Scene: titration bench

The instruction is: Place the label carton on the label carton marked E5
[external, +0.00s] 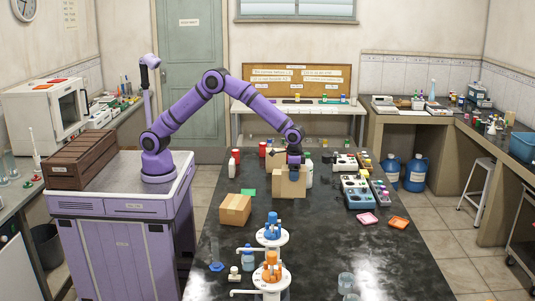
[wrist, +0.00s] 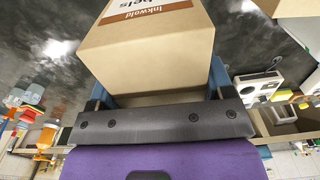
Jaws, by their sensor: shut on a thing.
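My gripper (external: 294,172) is over the dark bench, with its fingers on either side of a tan label carton (external: 287,186). In the wrist view the held carton (wrist: 150,50) fills the space between the blue fingers and shows a brown label with white print reading "Inkwold". A second tan carton (external: 235,209) stands on the bench to the left and nearer the camera. A corner of another carton (wrist: 291,7) shows at the top right of the wrist view. No E5 mark can be read. I cannot tell whether the held carton touches the bench.
Blue (external: 273,226) and orange (external: 271,267) capped apparatus stands in front. A green card (external: 249,192) lies behind the second carton.

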